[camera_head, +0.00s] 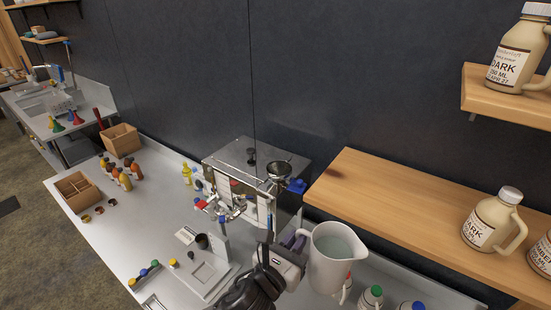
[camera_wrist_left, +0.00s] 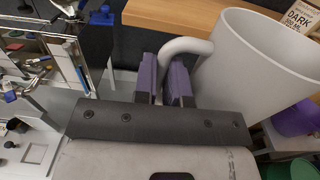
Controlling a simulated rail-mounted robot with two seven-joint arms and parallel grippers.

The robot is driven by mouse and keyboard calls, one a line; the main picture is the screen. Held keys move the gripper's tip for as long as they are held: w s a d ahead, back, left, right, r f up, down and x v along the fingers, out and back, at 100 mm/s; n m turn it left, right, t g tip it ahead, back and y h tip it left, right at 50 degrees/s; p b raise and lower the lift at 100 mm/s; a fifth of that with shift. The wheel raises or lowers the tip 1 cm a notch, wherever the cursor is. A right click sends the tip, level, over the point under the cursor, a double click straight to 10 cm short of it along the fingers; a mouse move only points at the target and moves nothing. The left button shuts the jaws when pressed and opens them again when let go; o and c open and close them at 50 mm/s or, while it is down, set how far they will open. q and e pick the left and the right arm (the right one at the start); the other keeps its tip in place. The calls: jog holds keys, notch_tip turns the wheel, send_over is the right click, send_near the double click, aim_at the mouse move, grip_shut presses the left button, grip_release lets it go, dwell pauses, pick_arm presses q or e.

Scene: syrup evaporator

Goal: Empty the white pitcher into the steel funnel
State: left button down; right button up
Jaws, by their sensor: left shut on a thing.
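The white pitcher (camera_head: 334,262) is held up by my left gripper (camera_head: 294,243) in the head view, roughly upright, with pale liquid inside. In the left wrist view the purple fingers (camera_wrist_left: 164,82) are shut on the pitcher's handle, and the pitcher's body (camera_wrist_left: 255,65) fills the right side. The steel funnel (camera_head: 279,168) sits on top of the evaporator, up and to the left of the pitcher in the head view. The pitcher is apart from the funnel. My right gripper is not in view.
The steel evaporator (camera_head: 226,154) has valves with red and blue handles in front. A wooden shelf (camera_head: 376,189) with labelled jugs (camera_head: 493,218) lies right of the funnel. Capped bottles (camera_head: 371,296) stand below the pitcher. Small bottles and wooden boxes (camera_head: 77,190) are on the counter at left.

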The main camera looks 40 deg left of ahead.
pick_arm(q)
jog(key=w+a+r+n+g+y+p, duration=0.25)
jog(key=w+a+r+y+p, duration=0.2)
jog(key=a+r+p, duration=0.35)
jog(key=w+a+r+n+g+y+p, duration=0.1)
jog(key=w+a+r+n+y+p, duration=0.3)
jog(key=a+r+p, duration=0.5)
jog(key=s+a+f+n+g+y+p, duration=0.1)
jog(key=a+f+n+g+y, duration=0.1)
jog(key=a+f, duration=0.4)
jog(key=s+a+f+n+g+y+p, duration=0.1)
jog(key=a+f+n+g+y, duration=0.2)
jog(key=a+f, duration=0.4)
jog(key=a+g+y, duration=0.1)
jog(key=a, duration=0.3)
jog(key=shift+a+p, duration=0.35)
jog(key=shift+a, duration=0.05)
jog(key=shift+y, duration=0.25)
jog(key=shift+w+d+r+m+t+y+b, duration=0.35)
jog(key=shift+d+r+m+b, duration=0.2)
jog(key=shift+m, duration=0.45)
jog(key=shift+w+d+r+m+t+y+b, duration=0.25)
jog(key=shift+w+d+r+m+t+b, duration=0.25)
jog(key=shift+m, duration=0.45)
jog(key=shift+w+d+r+m+t+y+b, duration=0.3)
jog(key=shift+d+r+m+b, duration=0.3)
jog(key=shift+m, duration=0.4)
